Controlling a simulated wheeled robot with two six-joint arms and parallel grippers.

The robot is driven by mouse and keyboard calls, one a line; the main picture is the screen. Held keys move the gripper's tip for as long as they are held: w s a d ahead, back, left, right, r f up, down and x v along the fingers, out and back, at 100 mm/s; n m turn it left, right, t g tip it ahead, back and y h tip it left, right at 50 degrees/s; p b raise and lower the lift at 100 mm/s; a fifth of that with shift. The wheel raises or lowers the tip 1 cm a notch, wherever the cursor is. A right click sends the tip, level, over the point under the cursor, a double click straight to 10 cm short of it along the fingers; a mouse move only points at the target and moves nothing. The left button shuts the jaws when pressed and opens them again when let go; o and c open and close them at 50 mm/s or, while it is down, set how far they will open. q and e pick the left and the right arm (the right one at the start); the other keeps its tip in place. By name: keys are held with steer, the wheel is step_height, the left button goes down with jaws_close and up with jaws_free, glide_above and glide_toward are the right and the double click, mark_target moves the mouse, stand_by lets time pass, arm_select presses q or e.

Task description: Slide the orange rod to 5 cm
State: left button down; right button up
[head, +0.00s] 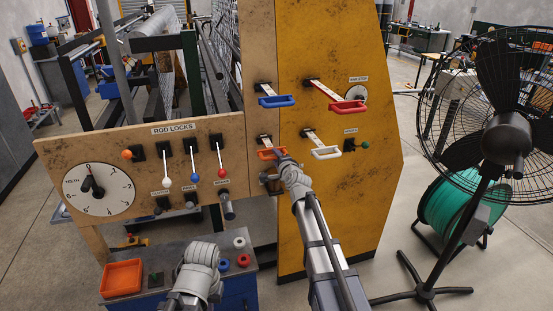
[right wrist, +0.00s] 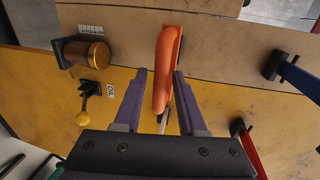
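The orange rod's handle (head: 266,154) is on the panel, below the blue handle. It also shows in the right wrist view (right wrist: 163,80), running lengthwise between the finger pads. My right gripper (right wrist: 160,75) is open around the orange handle, with one finger on each side. A gap shows beside the left finger; whether the right finger touches is hard to tell. In the head view my right gripper (head: 281,157) partly covers the handle's right end. The short orange rod's scale reading cannot be made out. My left arm shows at the bottom, but its gripper is not visible.
Blue (head: 277,101), red (head: 347,107) and white (head: 326,153) rod handles stick out nearby. A dial (head: 95,190) and rod lock levers are at left. A fan (head: 505,130) stands at right. An orange bin (head: 121,278) sits on the low bench.

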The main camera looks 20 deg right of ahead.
steer(key=shift+o, duration=0.6)
steer(key=p+v, duration=0.1)
steer(key=v, duration=0.7)
steer(key=shift+p, duration=0.35)
steer(key=shift+w, duration=0.1)
